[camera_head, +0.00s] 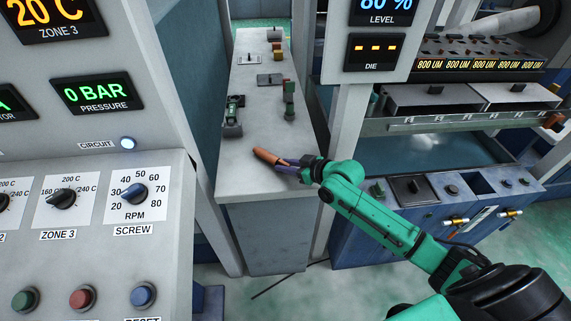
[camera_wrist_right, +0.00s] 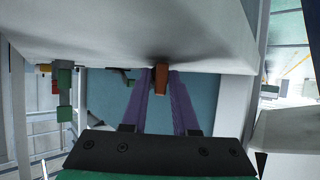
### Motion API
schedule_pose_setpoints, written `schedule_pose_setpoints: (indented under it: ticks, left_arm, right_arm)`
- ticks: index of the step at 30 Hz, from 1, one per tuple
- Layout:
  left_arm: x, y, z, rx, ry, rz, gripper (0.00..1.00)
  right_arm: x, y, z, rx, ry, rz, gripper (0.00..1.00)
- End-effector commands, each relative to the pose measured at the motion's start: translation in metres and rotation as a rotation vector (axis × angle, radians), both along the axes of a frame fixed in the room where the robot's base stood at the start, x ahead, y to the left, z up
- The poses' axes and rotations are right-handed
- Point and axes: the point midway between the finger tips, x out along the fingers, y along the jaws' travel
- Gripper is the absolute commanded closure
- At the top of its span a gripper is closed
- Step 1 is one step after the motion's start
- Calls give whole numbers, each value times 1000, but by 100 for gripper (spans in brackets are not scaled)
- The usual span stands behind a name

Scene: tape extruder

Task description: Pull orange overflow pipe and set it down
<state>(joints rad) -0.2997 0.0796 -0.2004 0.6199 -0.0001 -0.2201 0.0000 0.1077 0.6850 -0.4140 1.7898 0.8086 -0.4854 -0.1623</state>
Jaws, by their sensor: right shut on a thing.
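The orange overflow pipe (camera_head: 264,155) is at the near end of a white-topped bench in the head view. It also shows in the right wrist view (camera_wrist_right: 161,79), between the purple fingers. My right gripper (camera_head: 279,163) is shut on the pipe, its arm reaching in from the lower right. In the right wrist view the gripper (camera_wrist_right: 160,74) has its fingertips close to a white surface. I cannot tell whether the pipe touches the bench top. Part of the pipe is hidden by the fingers. My left gripper is not in view.
The white bench top (camera_head: 262,100) carries a green device (camera_head: 233,117) on its left and small blocks farther back. A control panel with an RPM knob (camera_head: 134,193) stands at left. Machinery with a blue cabinet (camera_head: 375,222) stands at right. The near bench top is mostly clear.

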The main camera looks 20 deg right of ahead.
Motion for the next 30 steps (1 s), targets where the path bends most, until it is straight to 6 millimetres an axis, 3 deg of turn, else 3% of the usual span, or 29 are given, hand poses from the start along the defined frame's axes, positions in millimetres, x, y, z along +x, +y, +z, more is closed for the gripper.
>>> schedule_pose_setpoints:
  ticks: [15,18,19,30]
  left_arm:
    - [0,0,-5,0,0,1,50]
    - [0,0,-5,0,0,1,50]
    - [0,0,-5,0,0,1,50]
    - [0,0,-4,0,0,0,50]
  right_arm:
    - [-3,-1,-10,-1,3,1,80]
    - [-3,-1,-10,0,3,0,43]
    - [-3,-1,-10,0,3,0,39]
    - [-10,-5,-7,-1,5,0,39]
